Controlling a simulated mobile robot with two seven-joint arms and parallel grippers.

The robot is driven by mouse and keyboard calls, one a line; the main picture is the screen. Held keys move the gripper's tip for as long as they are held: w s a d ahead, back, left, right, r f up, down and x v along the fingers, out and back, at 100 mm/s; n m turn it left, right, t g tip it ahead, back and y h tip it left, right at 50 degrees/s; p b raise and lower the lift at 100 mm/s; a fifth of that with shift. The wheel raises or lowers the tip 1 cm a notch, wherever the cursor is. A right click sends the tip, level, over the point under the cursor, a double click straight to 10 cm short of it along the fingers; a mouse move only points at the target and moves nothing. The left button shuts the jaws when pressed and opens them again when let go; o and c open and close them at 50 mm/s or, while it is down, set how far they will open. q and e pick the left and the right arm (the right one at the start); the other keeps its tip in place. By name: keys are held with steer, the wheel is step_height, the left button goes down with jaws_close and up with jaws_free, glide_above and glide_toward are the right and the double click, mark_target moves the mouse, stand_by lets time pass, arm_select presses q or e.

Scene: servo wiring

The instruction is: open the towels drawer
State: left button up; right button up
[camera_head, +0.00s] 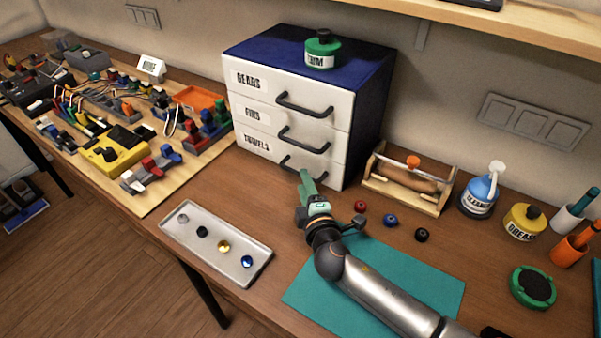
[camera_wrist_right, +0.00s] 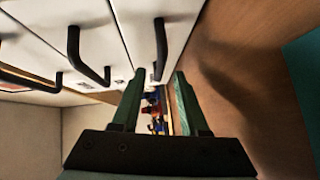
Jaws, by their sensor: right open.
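The towels drawer (camera_head: 262,150) is the bottom one in a white-fronted cabinet with a dark blue top. It looks shut, its front level with the two drawers above. Its dark bar handle (camera_head: 290,163) is partly hidden behind my right gripper (camera_head: 306,182). In the right wrist view, this handle (camera_wrist_right: 161,45) is the rightmost, nearest the table. My right gripper, with green fingers, also shows there (camera_wrist_right: 160,76), open and empty. The handle's lower end appears between the fingertips; I cannot tell whether they are around it or short of it. My left gripper is not in view.
A metal tray (camera_head: 213,243) with small caps lies front left, and a teal mat (camera_head: 420,275) lies under my arm. Bare table lies between tray and cabinet.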

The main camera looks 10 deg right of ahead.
steer(key=shift+w+f, duration=0.15)
steer(key=shift+w, duration=1)
steer(key=shift+w+f, duration=0.15)
steer(key=shift+w, duration=0.95)
steer(key=shift+c, duration=0.3)
jaws_close()
